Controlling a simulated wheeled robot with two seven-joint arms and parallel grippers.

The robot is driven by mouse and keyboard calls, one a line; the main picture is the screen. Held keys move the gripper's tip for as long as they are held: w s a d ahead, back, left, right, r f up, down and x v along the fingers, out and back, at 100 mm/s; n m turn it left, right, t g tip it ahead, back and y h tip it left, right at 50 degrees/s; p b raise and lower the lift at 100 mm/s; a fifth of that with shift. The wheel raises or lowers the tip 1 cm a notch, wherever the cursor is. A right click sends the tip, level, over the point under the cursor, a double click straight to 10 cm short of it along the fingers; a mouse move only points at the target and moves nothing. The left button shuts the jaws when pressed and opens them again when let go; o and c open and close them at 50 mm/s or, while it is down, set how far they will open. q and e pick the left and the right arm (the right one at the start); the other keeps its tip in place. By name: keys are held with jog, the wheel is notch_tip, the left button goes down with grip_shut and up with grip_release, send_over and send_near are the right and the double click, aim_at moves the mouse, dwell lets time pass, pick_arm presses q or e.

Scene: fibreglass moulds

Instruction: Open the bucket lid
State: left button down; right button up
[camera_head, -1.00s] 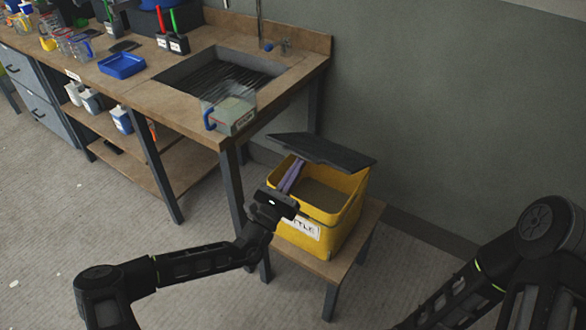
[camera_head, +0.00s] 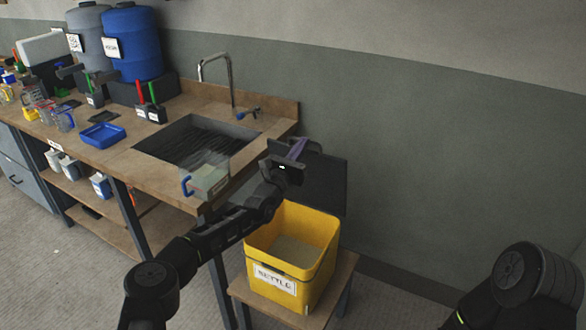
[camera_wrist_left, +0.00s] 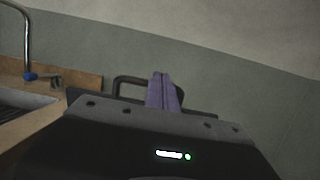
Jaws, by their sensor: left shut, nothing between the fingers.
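The yellow bucket (camera_head: 290,255) stands on a small wooden stand, with a white label on its front and pale contents inside. Its dark lid (camera_head: 318,181) stands up at the bucket's back edge, raised well open, near the wall. My left gripper (camera_head: 297,148) is above the bucket at the lid's upper edge, with its purple fingers shut and nothing between them. In the left wrist view the purple fingers (camera_wrist_left: 163,92) lie together, with a dark edge and a loop-like handle (camera_wrist_left: 130,84) behind them. Whether they touch the lid I cannot tell. My right gripper is out of view.
The wooden bench (camera_head: 180,190) with a sink (camera_head: 190,142) and tap (camera_head: 230,75) is to the left. A clear jug with a blue handle (camera_head: 205,182) stands at its front corner. The stand (camera_head: 345,272) holds the bucket. The wall is close behind.

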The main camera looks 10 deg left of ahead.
pick_arm(q)
jog(key=shift+w+d+r+g+y, duration=0.1)
jog(key=shift+w+d+r+g, duration=0.1)
jog(key=shift+w, duration=0.35)
jog(key=shift+w+d+r+g+y, duration=0.1)
jog(key=shift+w+d+g, duration=0.1)
jog(key=shift+w, duration=0.35)
jog(key=shift+w+d+r+g+y, duration=0.1)
jog(key=shift+w+d, duration=0.1)
jog(key=shift+w, duration=0.35)
jog(key=shift+s, duration=0.1)
jog(key=p+v, duration=0.1)
jog(key=v, duration=0.6)
jog(key=shift+s+a, duration=0.2)
jog(key=shift+s, duration=0.1)
